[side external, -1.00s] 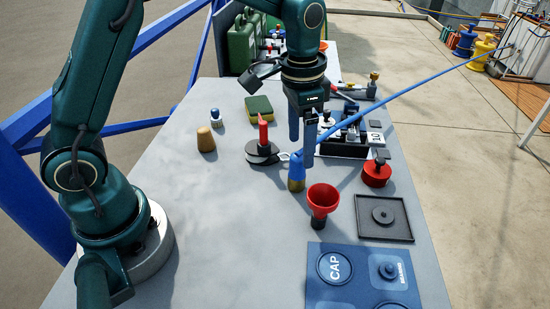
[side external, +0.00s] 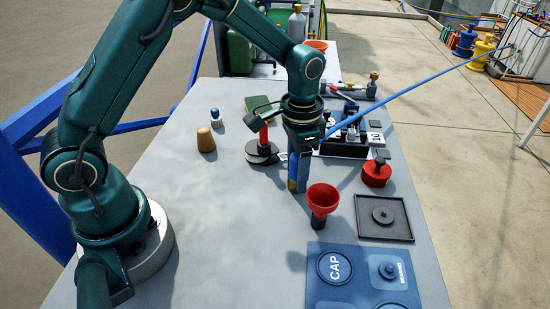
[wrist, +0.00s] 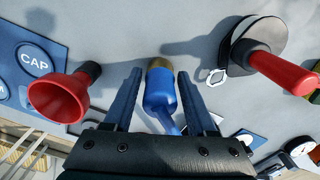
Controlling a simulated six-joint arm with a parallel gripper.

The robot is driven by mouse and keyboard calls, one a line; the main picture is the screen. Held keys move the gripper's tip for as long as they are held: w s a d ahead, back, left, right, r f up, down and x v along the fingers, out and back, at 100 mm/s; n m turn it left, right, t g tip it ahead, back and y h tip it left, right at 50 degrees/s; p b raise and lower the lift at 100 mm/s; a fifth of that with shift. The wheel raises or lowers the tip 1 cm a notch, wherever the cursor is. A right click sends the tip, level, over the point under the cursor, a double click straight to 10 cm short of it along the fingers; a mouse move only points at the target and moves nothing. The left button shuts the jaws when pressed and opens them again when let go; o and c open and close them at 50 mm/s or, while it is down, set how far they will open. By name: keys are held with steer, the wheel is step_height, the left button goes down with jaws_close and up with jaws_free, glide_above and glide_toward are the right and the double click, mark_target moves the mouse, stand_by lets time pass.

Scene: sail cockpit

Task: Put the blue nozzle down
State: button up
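In the wrist view my gripper (wrist: 160,72) is open, with a visible gap between each finger and the nozzle.
A red funnel (side external: 322,199) stands close in front of the nozzle. A red-handled tool on a dark round base (side external: 262,152) is just behind left. A black tray (side external: 384,218) and a blue CAP mat (side external: 330,293) lie at front right.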

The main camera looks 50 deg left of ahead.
jaws_close()
steer(key=shift+r, duration=0.1)
